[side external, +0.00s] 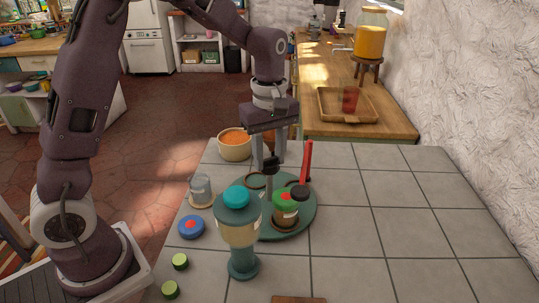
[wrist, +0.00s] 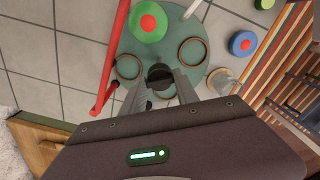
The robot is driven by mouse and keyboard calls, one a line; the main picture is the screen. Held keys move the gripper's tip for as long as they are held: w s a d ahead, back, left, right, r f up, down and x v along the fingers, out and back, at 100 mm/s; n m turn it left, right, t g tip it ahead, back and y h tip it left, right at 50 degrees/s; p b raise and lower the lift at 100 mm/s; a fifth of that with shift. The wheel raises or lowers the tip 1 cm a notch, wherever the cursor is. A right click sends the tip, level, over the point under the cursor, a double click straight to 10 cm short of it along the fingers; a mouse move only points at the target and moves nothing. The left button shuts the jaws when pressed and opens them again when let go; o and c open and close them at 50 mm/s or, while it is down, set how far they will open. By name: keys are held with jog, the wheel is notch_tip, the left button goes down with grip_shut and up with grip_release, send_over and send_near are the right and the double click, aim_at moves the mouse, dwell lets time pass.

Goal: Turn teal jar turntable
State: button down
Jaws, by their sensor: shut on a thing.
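The teal turntable (side external: 306,212) is a round disc on the tiled counter and also shows in the wrist view (wrist: 203,32). A jar with a green lid and red dot (side external: 286,201) stands on it, beside ring-shaped seats that look empty. A dark knob on a post (side external: 270,182) rises near its middle. My gripper (side external: 270,163) is shut on this knob; its fingers flank the knob in the wrist view (wrist: 160,84). A tall teal-lidded jar-like container (side external: 240,232) stands in front and hides the disc's near left part.
A red bar (side external: 307,162) rises at the disc's back right, close to my gripper. Left are a clear glass jar (side external: 201,188), a blue lid (side external: 191,227) and green lids (side external: 180,261). An orange-filled bowl (side external: 234,146) sits behind. The counter's right side is clear.

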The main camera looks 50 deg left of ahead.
jog(key=shift+w+n, duration=0.1)
jog(key=shift+n, duration=2.8)
jog(key=shift+r+n, duration=0.1)
jog(key=shift+n, duration=2.9)
jog(key=c, duration=0.9)
grip_release()
